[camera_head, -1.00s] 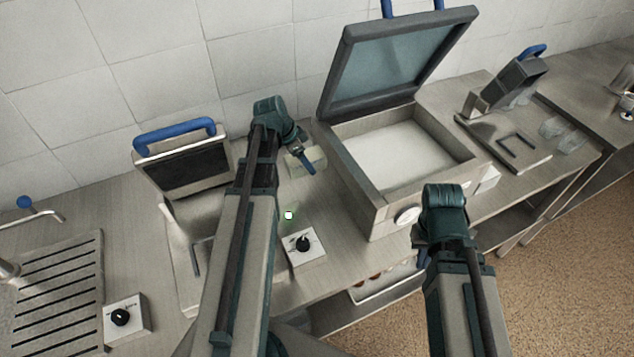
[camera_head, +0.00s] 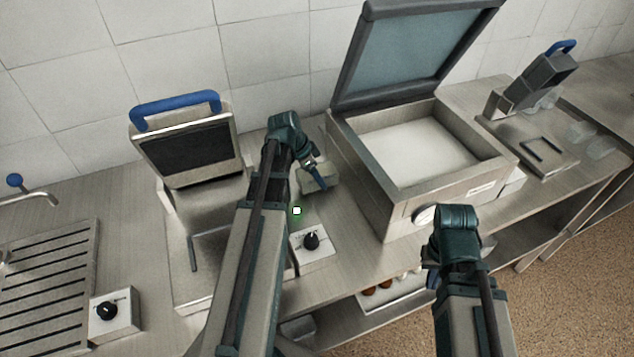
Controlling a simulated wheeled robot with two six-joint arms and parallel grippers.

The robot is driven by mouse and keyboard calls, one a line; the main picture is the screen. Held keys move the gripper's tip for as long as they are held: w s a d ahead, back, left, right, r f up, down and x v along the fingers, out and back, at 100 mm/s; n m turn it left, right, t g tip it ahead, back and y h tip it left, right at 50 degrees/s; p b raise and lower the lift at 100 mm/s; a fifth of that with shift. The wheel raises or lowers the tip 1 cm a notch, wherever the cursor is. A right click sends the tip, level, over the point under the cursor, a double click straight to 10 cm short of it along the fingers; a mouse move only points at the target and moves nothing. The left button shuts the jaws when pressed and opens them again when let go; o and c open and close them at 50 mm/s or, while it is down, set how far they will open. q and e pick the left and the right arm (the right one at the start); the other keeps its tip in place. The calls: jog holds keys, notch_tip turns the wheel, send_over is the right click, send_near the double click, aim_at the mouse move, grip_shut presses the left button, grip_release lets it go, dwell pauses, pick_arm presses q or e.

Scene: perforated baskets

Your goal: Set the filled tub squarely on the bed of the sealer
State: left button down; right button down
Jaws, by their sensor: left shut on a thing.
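My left gripper (camera_head: 314,174) is shut on a small pale tub (camera_head: 321,180), between the left press and the open chamber. The arm hides part of the tub, and its contents cannot be made out. The left press (camera_head: 190,140) has a raised dark plate, a blue handle and a flat bed (camera_head: 210,275) with a dark angled stop; my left arm covers the bed's right part. A similar machine (camera_head: 535,80) with a bed and dark stop stands at the far right. Which one is the sealer is not marked. My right gripper (camera_head: 433,275) hangs low before the counter, its fingers mostly hidden.
A large open chamber (camera_head: 450,200) with a raised glass lid fills the middle. A dial box (camera_head: 314,248) stands left of it, another (camera_head: 112,310) by the slotted drainer (camera_head: 50,285). Clear tubs (camera_head: 580,131) lie at the right. A tray (camera_head: 385,300) holds brown items below.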

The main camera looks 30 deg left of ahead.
pick_arm(q)
jog(key=shift+f, duration=0.4)
pick_arm(e)
jog(key=shift+f, duration=0.35)
pick_arm(q)
jog(key=shift+f, duration=0.15)
grip_release()
pick_arm(e)
jog(key=shift+f, duration=0.15)
pick_arm(q)
jog(key=p+v, duration=0.6)
jog(key=shift+r, duration=0.4)
jog(key=shift+s+a+r+p, duration=0.2)
jog(key=shift+s+r+p, duration=0.05)
jog(key=shift+r+p, duration=0.35)
pick_arm(e)
notch_tip(320, 180, up, 7)
jog(key=shift+r, duration=0.2)
